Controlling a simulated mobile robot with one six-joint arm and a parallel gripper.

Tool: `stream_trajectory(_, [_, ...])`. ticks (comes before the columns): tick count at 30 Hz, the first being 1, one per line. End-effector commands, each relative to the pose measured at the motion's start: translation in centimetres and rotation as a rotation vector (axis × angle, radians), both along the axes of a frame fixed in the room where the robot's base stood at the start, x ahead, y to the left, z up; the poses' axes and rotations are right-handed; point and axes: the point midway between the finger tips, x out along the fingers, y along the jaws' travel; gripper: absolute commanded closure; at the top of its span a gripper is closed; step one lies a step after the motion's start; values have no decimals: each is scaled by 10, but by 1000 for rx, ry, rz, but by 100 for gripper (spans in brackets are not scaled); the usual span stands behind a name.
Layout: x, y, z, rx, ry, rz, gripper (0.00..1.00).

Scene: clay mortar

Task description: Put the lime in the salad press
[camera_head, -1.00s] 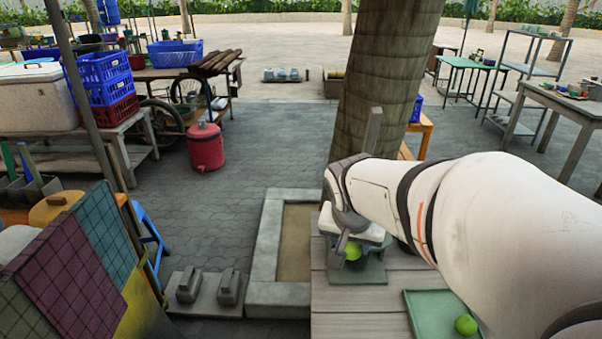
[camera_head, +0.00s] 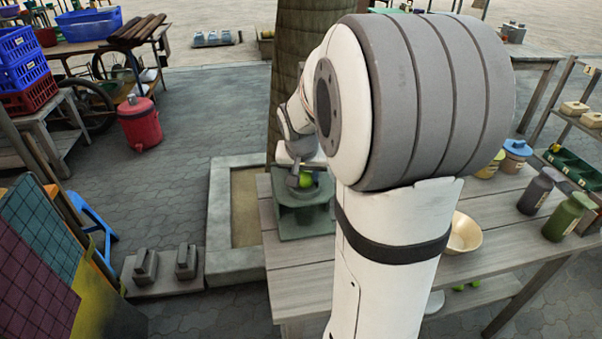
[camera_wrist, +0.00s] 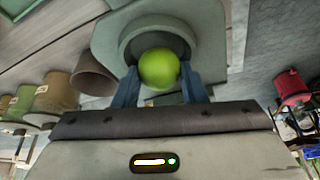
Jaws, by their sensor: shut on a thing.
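The bright green lime (camera_wrist: 159,69) sits between the two blue-grey fingers of my gripper (camera_wrist: 160,82) in the wrist view. My gripper is shut on it. The lime also shows in the head view (camera_head: 306,180), at the mouth of the grey-green salad press (camera_head: 305,222), which stands on the wooden table's left end. In the wrist view the round bowl of the press (camera_wrist: 125,42) lies behind the lime, and the lime overlaps its near rim. I cannot tell whether the lime is above the bowl or partly inside it. My arm hides much of the table.
The wooden table (camera_head: 290,265) also carries a cream bowl (camera_head: 464,232), a dark jar (camera_head: 540,190) and a green jar (camera_head: 569,216) at the right. A tree trunk (camera_head: 303,60) rises close behind the press. A stone-edged bed (camera_head: 222,230) lies left of the table.

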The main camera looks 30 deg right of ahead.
Motion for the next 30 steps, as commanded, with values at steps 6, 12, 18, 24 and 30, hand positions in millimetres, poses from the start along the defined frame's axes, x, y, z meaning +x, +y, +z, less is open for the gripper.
stream_trajectory(6, [0, 0, 0, 0, -1, -1, 88])
stream_trajectory(12, [0, 0, -3, 0, -1, -1, 56])
stream_trajectory(18, [0, 0, -2, 0, -1, -2, 53])
stream_trajectory(24, [0, 0, -2, 0, -3, -1, 53])
stream_trajectory(30, [-3, 2, 13, 0, -6, -2, 53])
